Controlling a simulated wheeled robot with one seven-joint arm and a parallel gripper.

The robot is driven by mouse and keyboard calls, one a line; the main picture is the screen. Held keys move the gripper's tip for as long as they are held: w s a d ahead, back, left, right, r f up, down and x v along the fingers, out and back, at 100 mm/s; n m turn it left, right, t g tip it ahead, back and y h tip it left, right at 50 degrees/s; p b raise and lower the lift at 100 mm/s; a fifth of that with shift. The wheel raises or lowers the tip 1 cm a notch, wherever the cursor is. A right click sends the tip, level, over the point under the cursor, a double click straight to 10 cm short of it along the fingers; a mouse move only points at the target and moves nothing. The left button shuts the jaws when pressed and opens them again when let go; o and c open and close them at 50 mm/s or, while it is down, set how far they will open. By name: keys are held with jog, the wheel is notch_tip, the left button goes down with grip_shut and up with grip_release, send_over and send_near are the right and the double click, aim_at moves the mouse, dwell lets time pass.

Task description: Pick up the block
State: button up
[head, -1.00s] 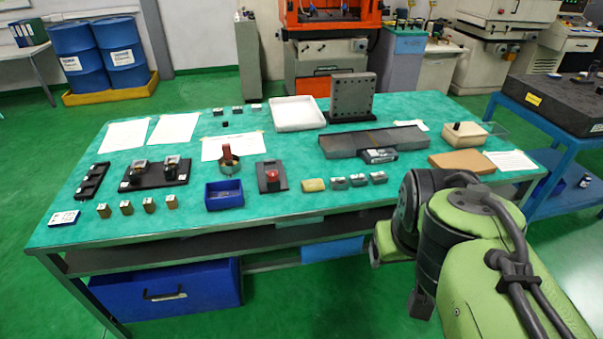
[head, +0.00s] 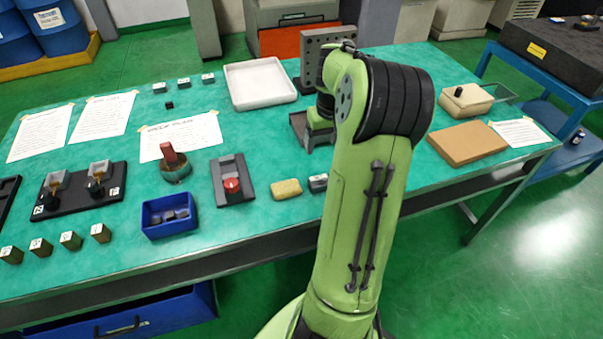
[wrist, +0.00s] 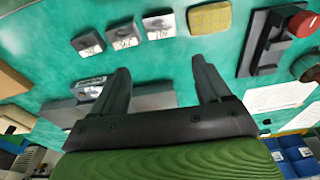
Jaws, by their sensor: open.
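The task says only "block", and several block-like pieces are in view. In the wrist view, three small grey labelled blocks, left (wrist: 88,42), middle (wrist: 123,36) and right (wrist: 158,26), stand in a row on the green table, with a yellow pad (wrist: 210,18) beside them. My gripper (wrist: 159,66) is open and empty; its fingertips point toward this row, apart from it in the picture. In the head view, one grey block (head: 318,183) shows beside the yellow pad (head: 286,188); my arm hides the others and the gripper.
Several brass blocks (head: 70,240) line the front left, near a blue bin (head: 169,215). A dark fixture with a red knob (head: 231,185) stands left of the pad. A white tray (head: 261,83) and an upright perforated plate (head: 316,60) stand behind. A brown slab (head: 467,143) lies right.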

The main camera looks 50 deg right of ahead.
aim_at(320, 180)
jog(key=f+b, duration=0.1)
jog(key=f, duration=0.4)
jog(key=f+b, duration=0.2)
jog(key=f, duration=0.3)
jog(key=w+f+b, duration=0.1)
jog(key=f, duration=0.4)
jog(key=shift+d+b, duration=0.25)
jog(key=shift+b, duration=0.05)
jog(key=shift+r, duration=0.15)
jog(key=c, duration=1.3)
